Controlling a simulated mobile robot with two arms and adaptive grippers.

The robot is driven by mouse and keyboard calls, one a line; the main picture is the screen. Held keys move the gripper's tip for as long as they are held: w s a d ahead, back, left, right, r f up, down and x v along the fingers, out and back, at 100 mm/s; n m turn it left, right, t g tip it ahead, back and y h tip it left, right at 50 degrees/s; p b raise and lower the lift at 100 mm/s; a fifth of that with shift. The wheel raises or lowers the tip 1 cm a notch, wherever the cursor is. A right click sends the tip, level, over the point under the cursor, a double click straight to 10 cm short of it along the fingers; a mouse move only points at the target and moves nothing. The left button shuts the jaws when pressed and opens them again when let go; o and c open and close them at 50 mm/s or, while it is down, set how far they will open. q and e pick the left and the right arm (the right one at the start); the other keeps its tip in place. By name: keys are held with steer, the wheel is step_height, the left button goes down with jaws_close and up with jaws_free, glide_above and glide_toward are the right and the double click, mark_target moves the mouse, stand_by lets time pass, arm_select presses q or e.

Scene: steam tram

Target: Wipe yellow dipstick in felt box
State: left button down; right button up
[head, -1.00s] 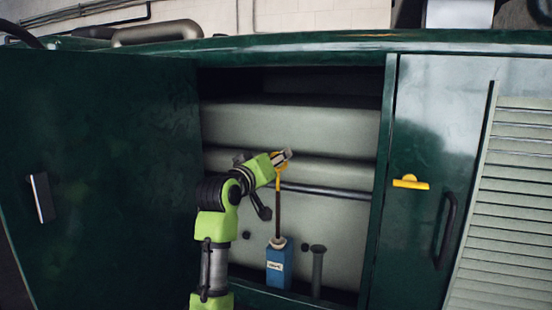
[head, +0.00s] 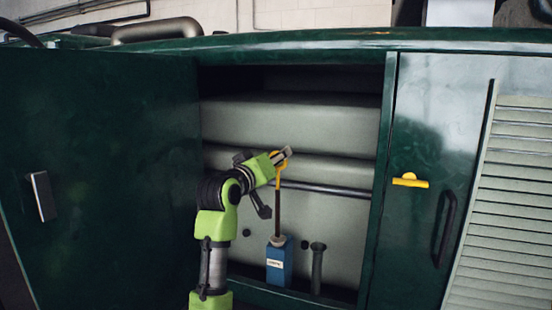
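My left gripper (head: 283,156) is in the open compartment, its fingers at the yellow ring handle (head: 280,168) of the dipstick; it looks shut on it. The dark rod (head: 277,210) hangs nearly upright below the handle. Its lower end goes into the pale opening on top of the blue felt box (head: 279,267), so the tip is hidden. The box has a white label on its front and stands at the compartment's bottom edge. My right gripper is not in view.
A grey tube (head: 317,268) stands just right of the box. A dark horizontal bar (head: 335,190) crosses behind the dipstick. The dark green door (head: 110,150) is open at left. A closed panel with a yellow latch (head: 410,181) is at right.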

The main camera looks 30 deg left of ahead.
arm_select(q)
steer(key=shift+f+b, duration=0.5)
steer(key=shift+f, duration=0.4)
steer(key=shift+f+b, duration=0.45)
steer(key=shift+f, duration=0.5)
stand_by(0.5)
steer(key=b, duration=0.4)
glide_above(277, 217)
steer(key=shift+w+a+f, duration=0.1)
steer(key=shift+a+f, duration=0.05)
steer(key=shift+f, duration=1.5)
steer(key=shift+a+f, duration=0.1)
steer(key=shift+f, duration=1.5)
steer(key=shift+f+b, duration=2)
steer(key=shift+f, duration=1.9)
steer(key=shift+r, duration=0.1)
